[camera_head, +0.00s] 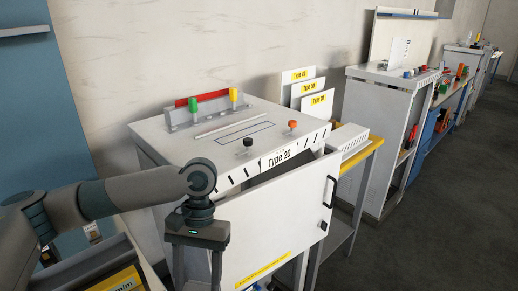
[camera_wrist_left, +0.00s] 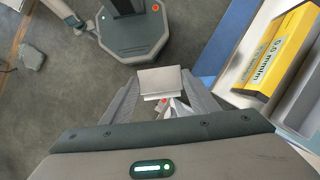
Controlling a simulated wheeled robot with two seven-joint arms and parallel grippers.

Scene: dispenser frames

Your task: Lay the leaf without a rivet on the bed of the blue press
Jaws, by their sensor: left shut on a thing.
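My left gripper (camera_head: 197,266) hangs fingers-down in front of the white cabinet marked Type 20. In the left wrist view its fingers (camera_wrist_left: 160,100) are shut on a small light-grey flat plate (camera_wrist_left: 167,79) with a bent-looking near edge. I cannot tell whether it is one of the leaves or whether it bears a rivet. A small red spot and pale pieces show just below it, too small to make out. In the head view the held plate is not clear. I cannot pick out the blue press for certain. My right gripper is not in view.
The Type 20 cabinet (camera_head: 165,131) carries a red bar, green and yellow pegs and knobs; its front panel (camera_head: 270,225) has a black handle. A yellow box (camera_wrist_left: 281,52) stands at right in the wrist view. More cabinets line the wall; grey floor (camera_head: 440,220) is clear at right.

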